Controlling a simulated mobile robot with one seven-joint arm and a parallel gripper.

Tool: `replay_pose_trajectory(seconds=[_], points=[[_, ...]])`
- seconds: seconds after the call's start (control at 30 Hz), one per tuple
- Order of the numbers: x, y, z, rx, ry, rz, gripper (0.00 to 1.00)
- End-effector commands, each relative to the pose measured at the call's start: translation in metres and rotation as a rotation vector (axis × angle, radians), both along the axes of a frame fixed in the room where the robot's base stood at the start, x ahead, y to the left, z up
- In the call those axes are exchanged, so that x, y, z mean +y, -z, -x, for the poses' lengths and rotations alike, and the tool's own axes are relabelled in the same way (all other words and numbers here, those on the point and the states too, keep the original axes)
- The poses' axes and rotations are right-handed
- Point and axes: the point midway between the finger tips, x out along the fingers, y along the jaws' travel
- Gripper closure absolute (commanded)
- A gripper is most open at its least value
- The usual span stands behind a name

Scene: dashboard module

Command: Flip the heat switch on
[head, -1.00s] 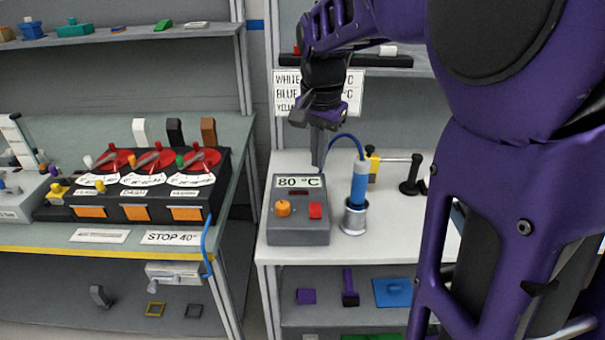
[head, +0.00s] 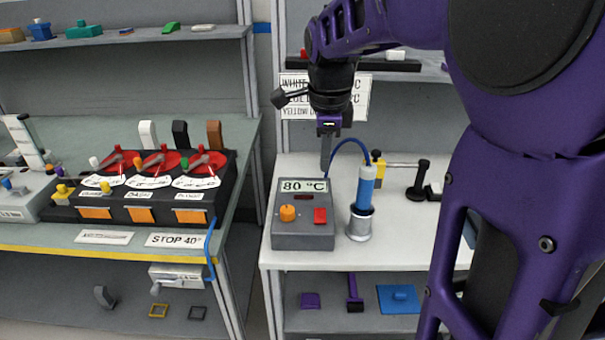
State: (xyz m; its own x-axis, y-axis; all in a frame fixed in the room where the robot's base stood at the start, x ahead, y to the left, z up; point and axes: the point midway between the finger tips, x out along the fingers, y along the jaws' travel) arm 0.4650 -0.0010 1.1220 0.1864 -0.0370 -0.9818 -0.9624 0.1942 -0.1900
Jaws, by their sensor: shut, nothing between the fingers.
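The grey heat control box (head: 304,233) stands on the white table, with an "80 °C" label, a small dark display, an orange knob (head: 287,213) and a red switch (head: 320,215). The switch's on or off position cannot be made out. My gripper (head: 325,170) points down just behind the top edge of the box, above and behind the red switch. Its fingers are together and hold nothing. I see no contact with the switch.
A blue tool (head: 365,187) stands in a metal holder (head: 360,224) right of the box, with a blue cable arching behind. A yellow-and-black stand (head: 377,165) is farther back. A black panel with red dials (head: 160,160) sits on the left bench.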

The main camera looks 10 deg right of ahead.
Motion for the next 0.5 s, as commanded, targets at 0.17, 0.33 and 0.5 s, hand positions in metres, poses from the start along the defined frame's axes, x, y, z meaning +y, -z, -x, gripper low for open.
replay_pose_trajectory(seconds=[0.17,0.33,0.5], points=[[0.0,0.001,0.0,0.0,-0.001,0.0,1.0],[-0.001,0.016,-0.002,0.003,-0.002,0.001,1.0],[-0.002,0.049,-0.008,0.005,-0.002,0.001,1.0]])
